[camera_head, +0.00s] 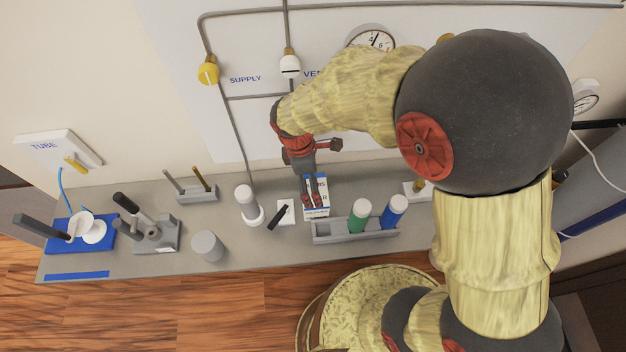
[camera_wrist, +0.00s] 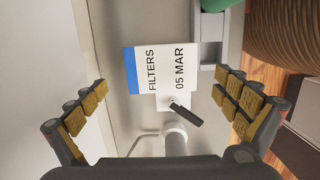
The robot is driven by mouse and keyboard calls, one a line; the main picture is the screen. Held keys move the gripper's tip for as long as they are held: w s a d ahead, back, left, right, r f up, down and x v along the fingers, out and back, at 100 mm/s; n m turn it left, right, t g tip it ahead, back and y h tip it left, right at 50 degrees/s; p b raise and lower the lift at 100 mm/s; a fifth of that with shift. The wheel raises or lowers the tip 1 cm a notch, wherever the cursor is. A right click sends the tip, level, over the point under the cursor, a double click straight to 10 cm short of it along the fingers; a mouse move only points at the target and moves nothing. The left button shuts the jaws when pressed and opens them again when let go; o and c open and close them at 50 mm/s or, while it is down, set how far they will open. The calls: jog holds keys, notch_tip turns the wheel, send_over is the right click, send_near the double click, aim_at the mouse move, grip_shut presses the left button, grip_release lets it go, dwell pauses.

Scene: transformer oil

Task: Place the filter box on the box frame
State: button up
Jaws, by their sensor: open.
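The filter box (camera_head: 322,182) is white with a blue edge and stands on the grey counter near the wall. In the wrist view the filter box (camera_wrist: 160,62) shows its face with "FILTERS" and "05 MAR". My gripper (camera_head: 314,192) is over the box in the head view and partly covers it. In the wrist view my gripper (camera_wrist: 163,82) is open, with a finger at each side and the box between and beyond them. It appears empty; I cannot tell the exact gap to the box. I cannot make out for sure which thing is the box frame.
A white plate with a black handle (camera_head: 277,218) and a white cylinder (camera_head: 247,202) are at left. The blue strip (camera_head: 77,275) lies at far left.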

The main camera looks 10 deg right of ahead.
aim_at(323, 212)
notch_tip(323, 212, down, 2)
jog(key=shift+f, duration=0.25)
jog(key=shift+s+d+f+b, duration=0.1)
jog(key=shift+d+f+b, duration=0.15)
jog(key=shift+f, duration=1.1)
jog(key=shift+d+f+b, duration=0.1)
jog(key=shift+f+b, duration=0.1)
jog(key=shift+f, duration=1.1)
jog(key=c, duration=0.3)
jog(key=c, duration=1.1)
jog(key=shift+c, duration=0.3)
jog(key=shift+r, duration=0.15)
